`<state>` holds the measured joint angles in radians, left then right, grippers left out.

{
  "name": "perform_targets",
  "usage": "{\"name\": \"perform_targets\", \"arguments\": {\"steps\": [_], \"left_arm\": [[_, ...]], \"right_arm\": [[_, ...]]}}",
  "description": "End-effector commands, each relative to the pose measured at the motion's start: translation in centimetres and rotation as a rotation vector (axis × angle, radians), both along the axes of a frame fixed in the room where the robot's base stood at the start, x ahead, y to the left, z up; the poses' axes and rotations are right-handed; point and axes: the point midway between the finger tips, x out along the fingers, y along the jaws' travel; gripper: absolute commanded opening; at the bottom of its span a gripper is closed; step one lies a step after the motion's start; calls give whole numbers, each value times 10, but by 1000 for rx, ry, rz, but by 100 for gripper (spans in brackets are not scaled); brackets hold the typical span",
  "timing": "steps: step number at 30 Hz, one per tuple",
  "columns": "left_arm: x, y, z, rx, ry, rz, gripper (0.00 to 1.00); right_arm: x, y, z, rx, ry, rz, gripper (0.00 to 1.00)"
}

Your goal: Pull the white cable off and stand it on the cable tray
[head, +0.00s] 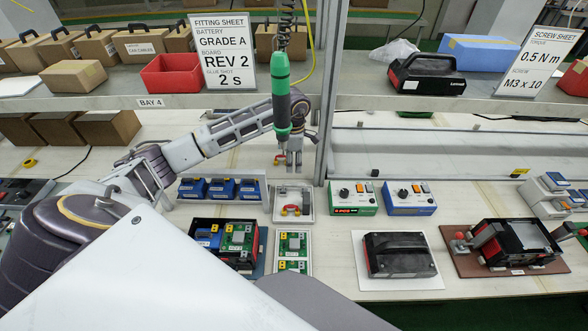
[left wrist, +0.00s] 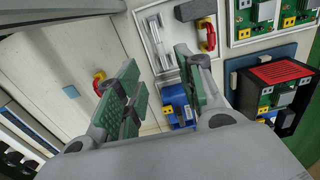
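The cable tray (head: 307,215) is a small pale tray beside the blue battery row, with a red cable piece (head: 291,209) in it. In the left wrist view the tray (left wrist: 140,28) holds a red and yellow cable piece (left wrist: 208,36), a dark block and pale slim parts. I cannot pick out a white cable for certain. My left gripper (head: 291,161) is open above the bench, behind the tray in the head view; the left wrist view shows its fingers (left wrist: 156,84) apart with nothing between them. My right gripper is not in view.
An open case (head: 252,255) with a blue battery and green board stands in front. Blue batteries (head: 221,188) sit left of the tray. A green screwdriver (head: 281,90) hangs near my left arm. A red and yellow piece (left wrist: 99,83) lies behind the tray. Bench at the back right is clear.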

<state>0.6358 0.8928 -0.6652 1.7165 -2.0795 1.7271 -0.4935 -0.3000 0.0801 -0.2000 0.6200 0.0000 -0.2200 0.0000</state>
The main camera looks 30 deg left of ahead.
Motion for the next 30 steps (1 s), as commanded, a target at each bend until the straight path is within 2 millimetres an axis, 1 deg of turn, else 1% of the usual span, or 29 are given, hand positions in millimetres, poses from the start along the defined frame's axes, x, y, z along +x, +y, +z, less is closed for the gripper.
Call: {"name": "perform_targets", "arguments": {"steps": [1,3,7,24,28,30], "left_arm": [[0,0,5,1,-2,0,38],[0,0,9,1,0,0,38],[0,0,13,1,1,0,38],[0,0,13,-1,1,-1,38],[1,-8,10,-32,4,-3,38],[3,-18,6,-72,8,-6,38]], "right_arm": [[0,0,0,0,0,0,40],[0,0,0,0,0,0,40],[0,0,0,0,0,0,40],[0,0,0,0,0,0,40],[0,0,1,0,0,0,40],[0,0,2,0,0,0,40]]}}
